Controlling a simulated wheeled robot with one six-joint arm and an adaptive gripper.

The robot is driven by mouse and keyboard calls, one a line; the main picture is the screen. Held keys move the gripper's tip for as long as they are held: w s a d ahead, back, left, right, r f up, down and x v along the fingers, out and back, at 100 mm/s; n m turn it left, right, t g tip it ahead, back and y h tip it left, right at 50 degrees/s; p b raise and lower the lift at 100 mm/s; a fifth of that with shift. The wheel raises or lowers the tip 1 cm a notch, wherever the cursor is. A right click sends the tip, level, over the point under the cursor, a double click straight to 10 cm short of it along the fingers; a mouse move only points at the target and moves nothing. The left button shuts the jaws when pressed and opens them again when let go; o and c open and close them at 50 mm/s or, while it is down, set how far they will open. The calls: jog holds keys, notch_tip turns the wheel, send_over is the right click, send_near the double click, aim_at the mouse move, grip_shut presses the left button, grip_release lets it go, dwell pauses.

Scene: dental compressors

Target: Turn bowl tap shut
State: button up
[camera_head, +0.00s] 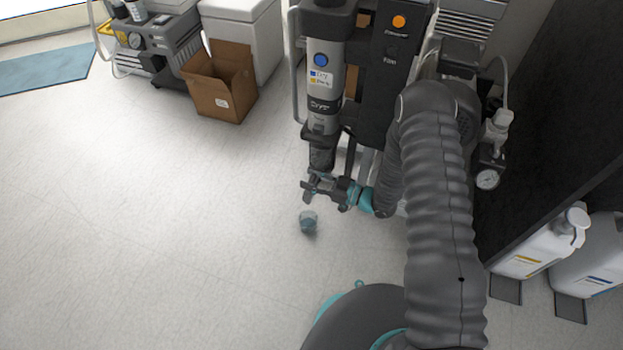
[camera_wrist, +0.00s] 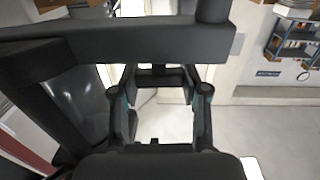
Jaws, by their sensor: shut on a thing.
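A grey filter column (camera_head: 322,100) with a blue round button stands upright at the top centre in the head view. Its dark lower bowl (camera_head: 321,152) tapers down to my gripper (camera_head: 318,186). My gripper is shut at the underside of the bowl, around the bowl tap, which the fingers mostly hide. In the wrist view my gripper's two fingers (camera_wrist: 160,120) stand apart, and dark parts cross the view above them. I cannot tell the tap's turn angle.
A small clear cup (camera_head: 308,223) stands on the floor just below my gripper. An open cardboard box (camera_head: 222,85) and a grey compressor (camera_head: 155,45) are at the upper left. White jugs (camera_head: 540,255) stand at the right.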

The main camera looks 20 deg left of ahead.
jog(key=m+t+h+b, duration=0.1)
jog(key=m+t, duration=0.1)
jog(key=t, duration=0.2)
jog(key=m+t+h+b, duration=0.1)
jog(key=m+t+h, duration=0.1)
jog(key=m+t, duration=0.1)
jog(key=shift+s+a+f+m+t+b, duration=0.15)
jog(key=shift+m+t+b, duration=0.15)
jog(key=shift+t+b, duration=0.15)
jog(key=m+t+h+b, duration=0.3)
jog(key=m+t+h, duration=0.1)
jog(key=h, duration=0.1)
jog(key=shift+t, duration=0.35)
jog(key=m+t+h+b, duration=0.1)
jog(key=m+t+h, duration=0.1)
jog(key=m+h, duration=0.1)
jog(key=shift+h+b, duration=0.3)
jog(key=shift+h, duration=0.5)
jog(key=shift+m+t+h, duration=0.4)
jog(key=shift+m+h, duration=1.9)
jog(key=shift+h, duration=0.9)
jog(key=shift+r, duration=0.2)
jog(key=o, duration=1.2)
jog(key=shift+w, duration=0.2)
jog(key=shift+c, duration=0.2)
jog(key=shift+s, duration=0.1)
